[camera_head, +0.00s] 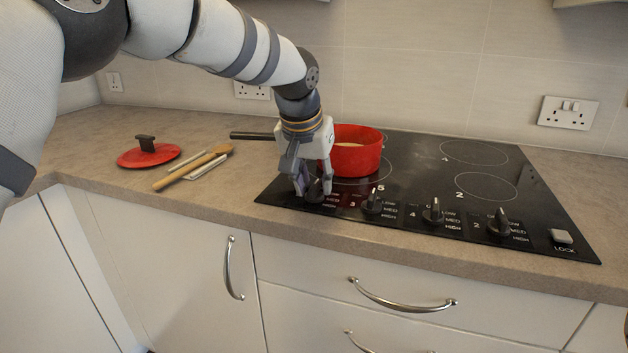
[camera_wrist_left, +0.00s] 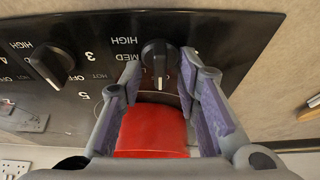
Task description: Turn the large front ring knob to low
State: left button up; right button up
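My left gripper (camera_head: 313,190) is over the leftmost knob on the front of the black hob (camera_head: 420,160). In the left wrist view, that black knob (camera_wrist_left: 158,55) shows between the tips of my open fingers (camera_wrist_left: 160,72). Its light pointer mark faces down in that picture, toward the pan. MED and HIGH labels show beside it. Whether the fingers touch it I cannot tell. In the head view the gripper partly hides this knob. Further knobs stand to its right, marked 3 (camera_head: 373,203), 4 (camera_head: 433,213) and 2 (camera_head: 499,223). My right gripper is not in view.
A red pan (camera_head: 357,152) stands on the hob right behind my gripper; it also shows in the left wrist view (camera_wrist_left: 152,130). A red lid (camera_head: 147,156) and a wooden utensil (camera_head: 190,168) lie on the worktop (camera_head: 100,182) to the left. The hob's right side is clear.

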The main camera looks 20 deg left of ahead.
pick_arm(q)
grip_shut()
jog(key=shift+m, duration=0.4)
pick_arm(e)
jog(key=shift+w+r, duration=0.1)
pick_arm(q)
jog(key=shift+a+m+h, duration=0.1)
jog(key=shift+m+h, duration=0.3)
jog(key=shift+m, duration=0.2)
jog(key=shift+m+h, duration=0.3)
jog(key=shift+m, duration=0.5)
jog(key=shift+a+f+m+g+h, duration=0.15)
jog(key=shift+m+g+h, duration=0.2)
jog(key=shift+m, duration=0.75)
jog(key=shift+w+m+g+h+b, duration=0.1)
jog(key=shift+m+g+h+b, duration=0.2)
jog(key=shift+m, duration=0.7)
pick_arm(e)
jog(key=shift+s+f, duration=0.5)
